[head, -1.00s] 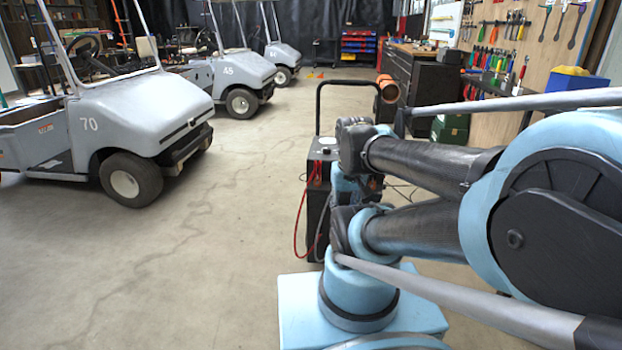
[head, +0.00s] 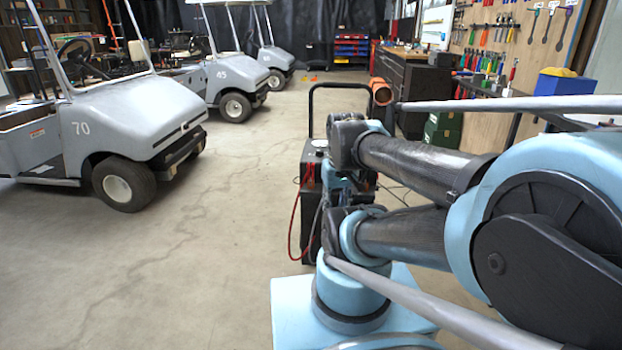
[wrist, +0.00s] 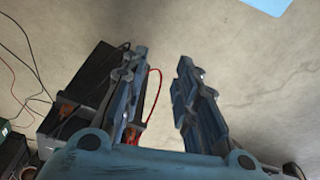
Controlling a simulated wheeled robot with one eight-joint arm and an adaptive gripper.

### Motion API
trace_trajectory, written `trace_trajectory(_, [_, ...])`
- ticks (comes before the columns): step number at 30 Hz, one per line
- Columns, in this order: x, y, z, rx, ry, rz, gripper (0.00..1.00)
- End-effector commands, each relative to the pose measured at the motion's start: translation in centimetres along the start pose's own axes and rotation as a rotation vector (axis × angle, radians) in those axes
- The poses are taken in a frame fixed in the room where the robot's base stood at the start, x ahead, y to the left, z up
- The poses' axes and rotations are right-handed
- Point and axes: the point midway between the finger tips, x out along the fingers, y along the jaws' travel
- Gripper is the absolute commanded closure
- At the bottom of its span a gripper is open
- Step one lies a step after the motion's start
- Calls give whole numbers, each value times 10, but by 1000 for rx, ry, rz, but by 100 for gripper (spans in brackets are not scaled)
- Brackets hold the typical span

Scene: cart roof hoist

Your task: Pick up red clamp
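A black wheeled unit (head: 312,200) with a tall handle stands on the floor behind my arm in the head view. A small red piece (head: 308,172), which looks like the red clamp, is at its upper left side, with a red cable (head: 294,222) hanging below. In the wrist view, the unit's black top (wrist: 92,82) lies left of and partly behind my left finger. The red cable (wrist: 156,80) curves out between the fingers. The clamp is not clearly made out there. My gripper (wrist: 160,70) is open, and nothing shows held between its fingers.
Grey carts (head: 130,120) stand at the left. A workbench (head: 412,85) and a tool wall (head: 510,45) are at the right. Dark cables (wrist: 22,62) lie on the floor beside the unit. Open concrete floor (head: 210,240) lies between the carts and the unit.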

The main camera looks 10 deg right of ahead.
Motion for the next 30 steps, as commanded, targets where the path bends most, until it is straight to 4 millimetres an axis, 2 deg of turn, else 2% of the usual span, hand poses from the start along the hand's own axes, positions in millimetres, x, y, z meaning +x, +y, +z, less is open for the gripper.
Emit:
trace_trajectory(6, [-24, 0, -44, -134, -14, -41, 72])
trace_trajectory(15, [-46, 2, -112, -352, -18, -111, 72])
trace_trajectory(23, [-53, 8, -175, -540, -4, -173, 72])
trace_trajectory(30, [-49, 19, -234, -712, 24, -229, 72])
